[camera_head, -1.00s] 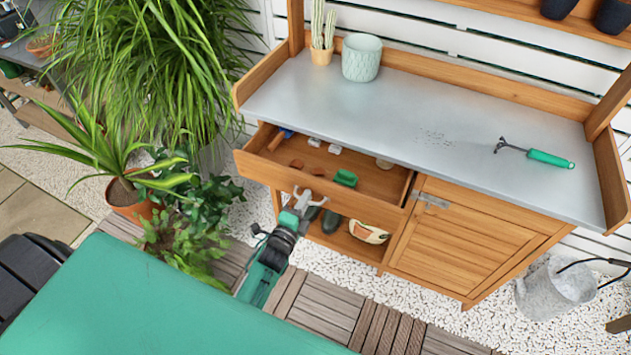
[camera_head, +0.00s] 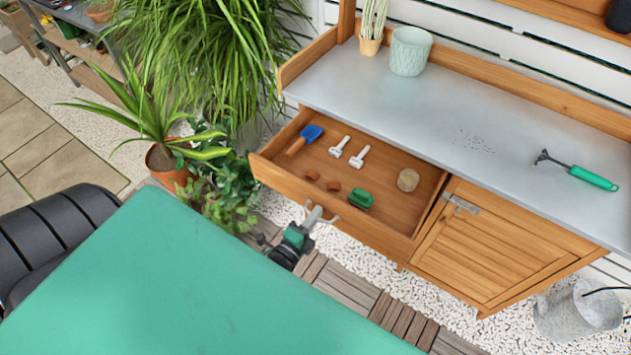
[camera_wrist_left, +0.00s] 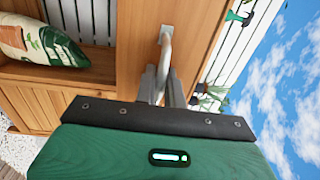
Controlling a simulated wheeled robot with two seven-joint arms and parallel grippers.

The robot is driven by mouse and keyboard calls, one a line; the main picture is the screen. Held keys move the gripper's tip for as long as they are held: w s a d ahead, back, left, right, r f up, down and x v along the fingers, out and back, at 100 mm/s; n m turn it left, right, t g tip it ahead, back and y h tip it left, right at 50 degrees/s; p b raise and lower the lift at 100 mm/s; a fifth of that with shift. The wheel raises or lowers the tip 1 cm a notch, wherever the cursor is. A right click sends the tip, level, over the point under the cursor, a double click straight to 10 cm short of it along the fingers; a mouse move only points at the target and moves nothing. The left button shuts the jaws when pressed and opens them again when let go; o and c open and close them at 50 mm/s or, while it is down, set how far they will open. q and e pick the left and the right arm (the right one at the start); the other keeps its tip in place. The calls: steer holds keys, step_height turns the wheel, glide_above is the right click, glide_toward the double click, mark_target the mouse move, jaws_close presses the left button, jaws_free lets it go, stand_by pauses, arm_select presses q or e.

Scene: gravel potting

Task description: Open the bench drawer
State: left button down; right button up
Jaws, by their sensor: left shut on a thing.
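The wooden bench drawer (camera_head: 375,235) stands well out from under the grey bench top, and its inside shows. My left gripper (camera_head: 317,212) is at the middle of the drawer front, shut on the drawer handle. In the left wrist view the pale curved handle (camera_wrist_left: 167,48) runs down between the grey fingers of my left gripper (camera_wrist_left: 162,82). The drawer holds a blue-bladed tool (camera_head: 304,139), two white tools (camera_head: 349,150), a green block (camera_head: 361,200), a round tan item (camera_head: 408,180) and small brown pieces. My right gripper is not in view.
A green hand cultivator (camera_head: 590,178), a mint pot (camera_head: 410,52) and a potted cactus (camera_head: 372,35) stand or lie on the bench top. Potted plants crowd the drawer's left side.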

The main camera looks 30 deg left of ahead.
arm_select(q)
steer(key=c, duration=1.6)
jaws_free()
steer(key=shift+s, duration=0.1)
